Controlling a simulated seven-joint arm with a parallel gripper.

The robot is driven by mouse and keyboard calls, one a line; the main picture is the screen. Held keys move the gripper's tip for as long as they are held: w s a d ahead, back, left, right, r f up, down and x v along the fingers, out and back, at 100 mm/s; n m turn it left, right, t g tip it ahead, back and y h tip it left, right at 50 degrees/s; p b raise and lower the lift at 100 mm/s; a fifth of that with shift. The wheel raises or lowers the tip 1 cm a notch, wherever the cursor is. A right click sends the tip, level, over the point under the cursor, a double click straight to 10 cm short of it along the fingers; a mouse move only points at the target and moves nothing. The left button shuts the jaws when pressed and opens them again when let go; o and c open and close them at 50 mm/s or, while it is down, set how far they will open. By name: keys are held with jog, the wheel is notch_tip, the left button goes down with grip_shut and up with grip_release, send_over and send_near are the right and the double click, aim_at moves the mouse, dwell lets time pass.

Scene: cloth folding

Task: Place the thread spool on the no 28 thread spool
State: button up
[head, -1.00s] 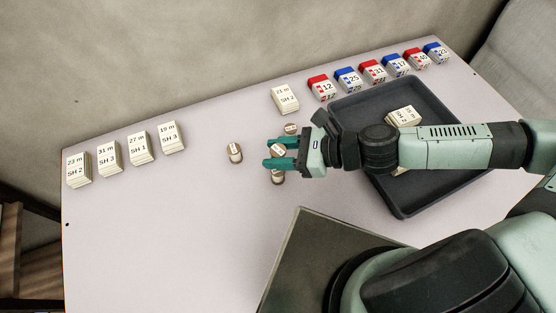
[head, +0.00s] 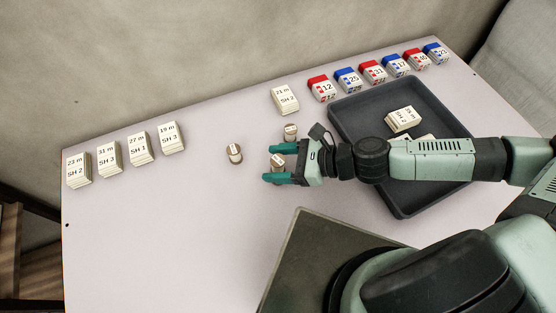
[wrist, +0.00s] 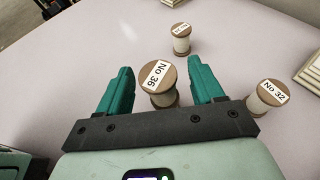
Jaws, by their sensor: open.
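My gripper (head: 280,163) is open, its two teal fingers on either side of a wooden spool labelled No 36 (wrist: 158,78), with gaps visible in the wrist view. This spool also shows between the fingers in the head view (head: 277,159). What lies under it is hidden by the near finger and the spool's own top, so I cannot tell whether it stands on another spool. A spool (wrist: 181,40) with a label too small to read surely stands beyond the fingertips, at left in the head view (head: 235,155). No label reading No 28 is clear.
A No 32 spool (wrist: 262,100) stands beside the far finger, also seen in the head view (head: 291,132). A dark tray (head: 358,100) holding white card stacks lies under my arm. Labelled stacks and red and blue boxes line the back. The front left table is clear.

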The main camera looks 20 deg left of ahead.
jog(key=shift+r, duration=0.15)
jog(key=v, duration=1.2)
jog(key=shift+d, duration=0.1)
jog(key=s+d+r+n+g+h, duration=0.1)
jog(key=d+r+n+h, duration=0.25)
jog(key=d+h, duration=0.2)
jog(key=s+d+r+n+g+h, duration=0.1)
jog(key=d+r+n+h, duration=0.1)
jog(key=d+n+h, duration=0.3)
notch_tip(320, 180, up, 27)
jog(key=s+d+n+t+h, duration=0.1)
jog(key=s+n+t+h, duration=0.1)
jog(key=n+t, duration=0.5)
jog(key=t, duration=0.2)
jog(key=shift+s+d+r+t+h, duration=0.25)
jog(key=shift+s+d+t+h, duration=0.05)
jog(key=shift+d+t+h, duration=0.1)
